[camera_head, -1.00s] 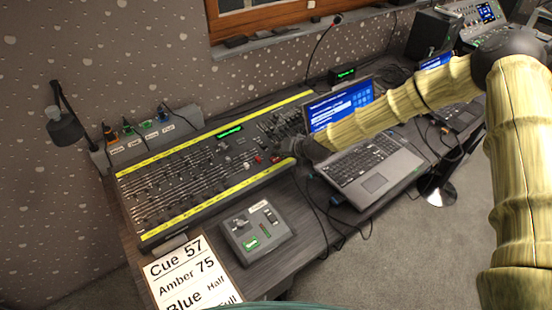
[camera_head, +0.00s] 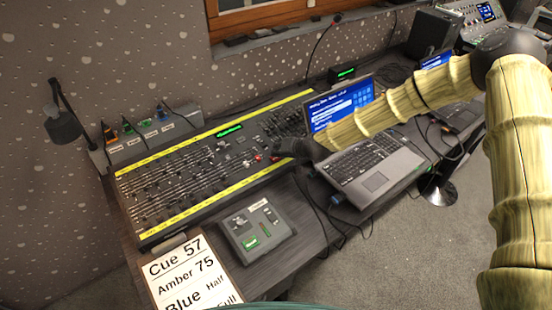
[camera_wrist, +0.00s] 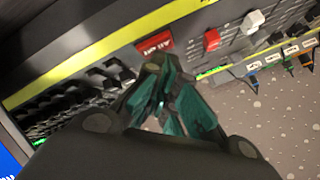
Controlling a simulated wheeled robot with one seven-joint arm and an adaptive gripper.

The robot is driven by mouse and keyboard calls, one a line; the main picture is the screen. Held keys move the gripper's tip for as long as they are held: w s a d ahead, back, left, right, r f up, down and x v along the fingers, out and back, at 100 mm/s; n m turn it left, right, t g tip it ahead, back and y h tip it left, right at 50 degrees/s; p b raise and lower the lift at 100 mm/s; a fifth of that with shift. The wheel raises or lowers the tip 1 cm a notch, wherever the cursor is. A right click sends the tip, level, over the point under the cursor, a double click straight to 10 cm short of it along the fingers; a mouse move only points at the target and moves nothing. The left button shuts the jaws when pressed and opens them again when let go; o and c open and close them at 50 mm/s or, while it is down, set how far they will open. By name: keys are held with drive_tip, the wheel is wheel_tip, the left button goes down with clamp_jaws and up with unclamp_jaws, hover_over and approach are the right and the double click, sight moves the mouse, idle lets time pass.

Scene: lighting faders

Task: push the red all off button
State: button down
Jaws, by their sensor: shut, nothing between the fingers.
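The red button (camera_wrist: 155,44) with lettering on it, partly legible, sits beside the yellow strip of the lighting desk in the wrist view. In the head view the desk (camera_head: 200,205) shows its yellow edge strip, and a small red patch beside my gripper appears to be the button. My gripper (camera_wrist: 152,70) is shut and empty, its dark teal fingers pointing at the panel just below the button in the wrist view. Whether the fingertips touch the panel, I cannot tell. In the head view my gripper (camera_head: 281,150) is over the desk's right end.
A red fader knob (camera_wrist: 212,40) and a white knob (camera_wrist: 252,20) stand near the button. A laptop (camera_head: 370,170) is just right of the desk. A small grey control box (camera_head: 257,228) and a cue sheet (camera_head: 190,272) lie in front.

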idle(0.5)
drive_tip(key=shift+r, duration=0.35)
drive_tip(key=shift+r, duration=0.15)
drive_tip(key=shift+s+d+r+p, duration=0.15)
drive_tip(key=shift+r+p, duration=0.6)
drive_tip(key=shift+r, duration=0.7)
drive_tip(key=shift+s+d+r+p, duration=0.1)
drive_tip(key=shift+r+p, duration=0.6)
drive_tip(key=shift+r, duration=0.7)
